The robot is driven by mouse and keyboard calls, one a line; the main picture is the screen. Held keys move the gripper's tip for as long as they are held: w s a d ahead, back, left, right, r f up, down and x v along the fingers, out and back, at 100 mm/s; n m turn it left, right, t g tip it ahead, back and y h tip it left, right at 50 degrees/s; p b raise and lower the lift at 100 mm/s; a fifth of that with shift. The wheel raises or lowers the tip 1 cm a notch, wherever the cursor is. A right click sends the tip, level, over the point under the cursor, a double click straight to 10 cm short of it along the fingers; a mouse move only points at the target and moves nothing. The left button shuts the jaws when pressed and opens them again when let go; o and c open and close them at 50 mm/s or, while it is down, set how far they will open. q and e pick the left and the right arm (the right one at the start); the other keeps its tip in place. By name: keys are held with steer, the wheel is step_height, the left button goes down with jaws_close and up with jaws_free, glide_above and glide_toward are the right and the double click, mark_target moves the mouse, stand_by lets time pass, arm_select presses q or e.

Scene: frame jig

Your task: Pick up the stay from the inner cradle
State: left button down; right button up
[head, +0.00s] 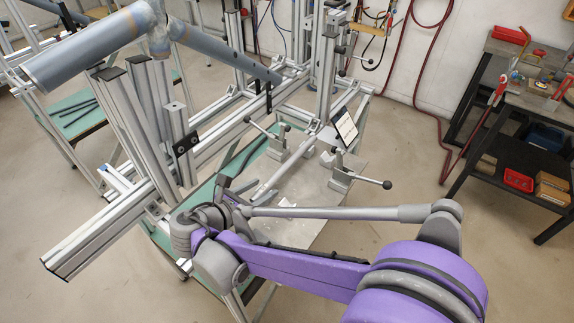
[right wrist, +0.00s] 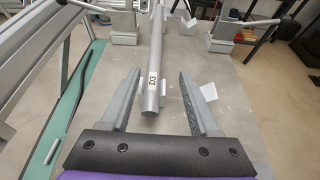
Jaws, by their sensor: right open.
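The stay, a grey round tube marked D3 (right wrist: 152,75), lies lengthwise over a grey plate in the right wrist view. Its near end faces me. My right gripper (right wrist: 159,78) is open, with one finger on each side of the near part of the stay and visible gaps between. In the head view my right gripper (head: 236,187) is low over the plate, near the close end of the stay (head: 273,180). Small pale pieces show beside the tube; I cannot tell which is the inner cradle. My left gripper is not in view.
Clamps with ball-ended handles (head: 342,176) stand on the plate (head: 315,205) right of the stay. Aluminium frame posts and rails (head: 140,125) rise on the left, with a large grey pipe (head: 85,52) above. A green mat (head: 205,192) edges the plate. A shelf cart (head: 515,150) stands far right.

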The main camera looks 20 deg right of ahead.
mark_target(271, 180)
steer(key=x, duration=0.5)
steer(key=shift+w+p, duration=0.3)
steer(key=shift+w, duration=0.25)
jaws_close()
